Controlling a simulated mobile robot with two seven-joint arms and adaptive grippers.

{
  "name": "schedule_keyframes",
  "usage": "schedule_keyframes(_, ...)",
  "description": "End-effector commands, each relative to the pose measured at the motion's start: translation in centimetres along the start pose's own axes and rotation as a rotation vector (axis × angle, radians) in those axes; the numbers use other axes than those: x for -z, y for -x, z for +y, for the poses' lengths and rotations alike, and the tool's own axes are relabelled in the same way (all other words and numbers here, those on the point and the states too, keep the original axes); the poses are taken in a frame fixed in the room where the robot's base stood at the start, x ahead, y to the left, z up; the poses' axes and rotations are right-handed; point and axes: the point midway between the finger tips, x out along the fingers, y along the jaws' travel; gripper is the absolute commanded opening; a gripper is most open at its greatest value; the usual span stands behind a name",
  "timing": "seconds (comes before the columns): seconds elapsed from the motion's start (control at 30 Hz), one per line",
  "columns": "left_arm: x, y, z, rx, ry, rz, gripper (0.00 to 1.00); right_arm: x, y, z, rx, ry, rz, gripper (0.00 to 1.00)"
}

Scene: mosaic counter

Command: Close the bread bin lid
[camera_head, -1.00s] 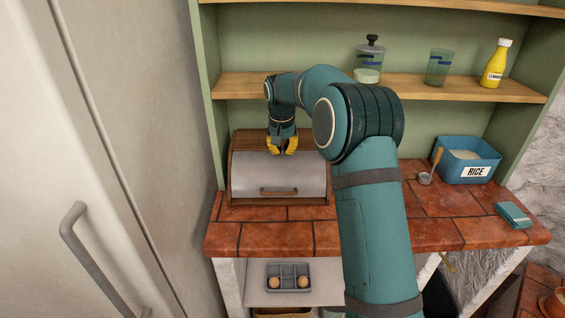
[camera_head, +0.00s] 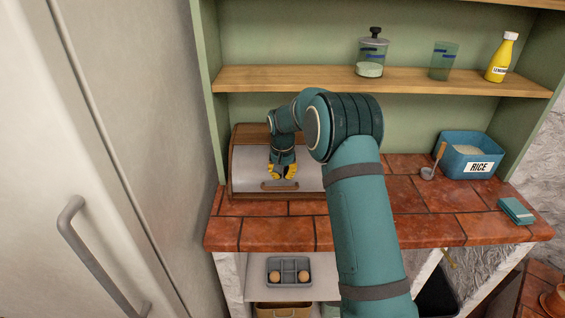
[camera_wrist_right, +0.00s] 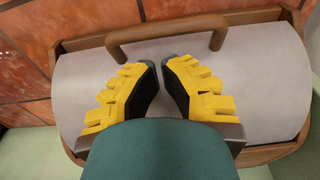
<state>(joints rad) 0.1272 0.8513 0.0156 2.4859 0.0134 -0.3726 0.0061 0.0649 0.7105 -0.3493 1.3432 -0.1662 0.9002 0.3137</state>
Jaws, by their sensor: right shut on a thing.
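The bread bin (camera_head: 236,165) is a wooden box with a curved grey lid (camera_head: 250,172) at the left end of the tiled counter. The lid is down over the front, with its wooden handle (camera_head: 268,187) low near the front edge. My right gripper (camera_head: 283,176), with yellow fingers, is low against the lid just behind the handle. In the right wrist view its fingertips (camera_wrist_right: 154,65) lie close to the handle (camera_wrist_right: 168,32), with a small gap showing between them. The gripper is shut on part of the lid; the exact contact is unclear. My left gripper is out of view.
A blue rice bin (camera_head: 470,160), a ladle (camera_head: 430,170) and a small teal box (camera_head: 516,211) are on the counter at right. A shelf (camera_head: 400,82) runs above. A fridge door (camera_head: 110,150) stands close at left.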

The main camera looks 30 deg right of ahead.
Motion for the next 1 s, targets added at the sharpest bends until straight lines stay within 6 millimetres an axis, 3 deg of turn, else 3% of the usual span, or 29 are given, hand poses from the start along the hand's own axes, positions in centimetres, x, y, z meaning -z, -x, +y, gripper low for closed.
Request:
schedule_keyframes(0.57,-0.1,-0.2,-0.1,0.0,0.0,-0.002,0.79,-1.0,-1.0,0.0,-0.001,0.0,0.0,0.0)
schedule_keyframes(0.73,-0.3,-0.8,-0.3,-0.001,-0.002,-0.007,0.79,-1.6,-2.5,0.0,-0.001,0.001,-0.001,0.0)
schedule_keyframes(1.0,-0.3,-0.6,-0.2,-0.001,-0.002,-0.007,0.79,-1.6,-2.4,0.0,-0.001,0.001,0.0,0.0)
